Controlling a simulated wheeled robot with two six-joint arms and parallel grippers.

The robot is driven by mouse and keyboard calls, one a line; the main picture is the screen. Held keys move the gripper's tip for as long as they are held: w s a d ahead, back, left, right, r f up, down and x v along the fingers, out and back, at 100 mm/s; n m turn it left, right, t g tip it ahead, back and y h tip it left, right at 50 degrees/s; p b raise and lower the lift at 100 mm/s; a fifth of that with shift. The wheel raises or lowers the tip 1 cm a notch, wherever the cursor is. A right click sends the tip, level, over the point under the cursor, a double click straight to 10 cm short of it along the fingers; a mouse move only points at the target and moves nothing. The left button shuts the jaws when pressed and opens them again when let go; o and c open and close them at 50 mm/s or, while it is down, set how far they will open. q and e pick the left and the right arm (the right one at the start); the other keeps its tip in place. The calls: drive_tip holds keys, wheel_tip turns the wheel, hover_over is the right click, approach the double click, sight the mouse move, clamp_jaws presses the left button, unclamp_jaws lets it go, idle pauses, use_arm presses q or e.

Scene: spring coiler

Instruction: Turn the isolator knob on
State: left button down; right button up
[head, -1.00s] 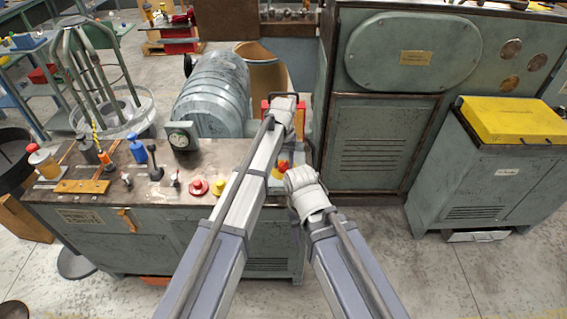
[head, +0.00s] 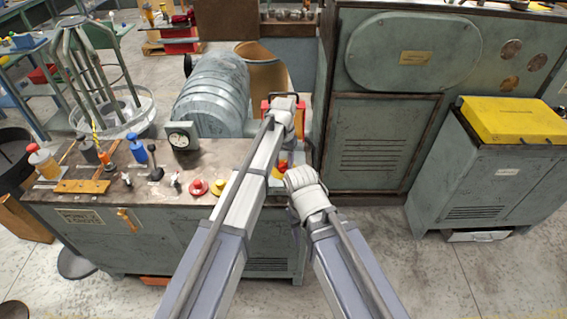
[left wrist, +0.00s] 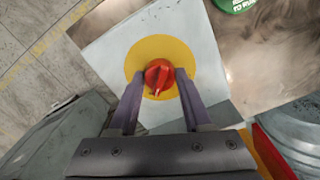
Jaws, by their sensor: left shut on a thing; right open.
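The red isolator knob (left wrist: 158,76) sits on a yellow disc (left wrist: 143,54) on a pale square plate (left wrist: 100,45) in the left wrist view. My left gripper (left wrist: 160,82) has its two purple-grey fingers on either side of the knob and is shut on it. The knob's pale mark points toward the gripper's palm. In the head view a bit of the red knob (head: 283,166) shows between my arms, at the right end of the bench top. My right gripper (head: 302,180) is beside it, open; its fingers are hard to make out.
The bench (head: 140,200) carries red and yellow buttons, small levers, a gauge (head: 182,136) and colored bottles to the left. A ribbed motor (head: 212,92) stands behind. A large green cabinet (head: 380,140) stands to the right, and a yellow-lidded cabinet (head: 490,180) farther right.

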sight(283, 163)
use_arm(q)
drive_tip(key=shift+c, duration=1.7)
unclamp_jaws()
drive_tip(key=shift+r, duration=0.15)
wheel_tip(283, 163, up, 8)
drive_tip(key=p, duration=0.8)
drive_tip(key=shift+f, duration=0.2)
drive_tip(key=s+a, duration=0.3)
drive_tip(key=s, duration=1)
drive_tip(key=s+a+y, duration=0.1)
drive_tip(key=s+a, duration=0.2)
drive_tip(key=s, duration=1.1)
drive_tip(key=shift+s+n, duration=0.25)
drive_tip(key=shift+n, duration=0.15)
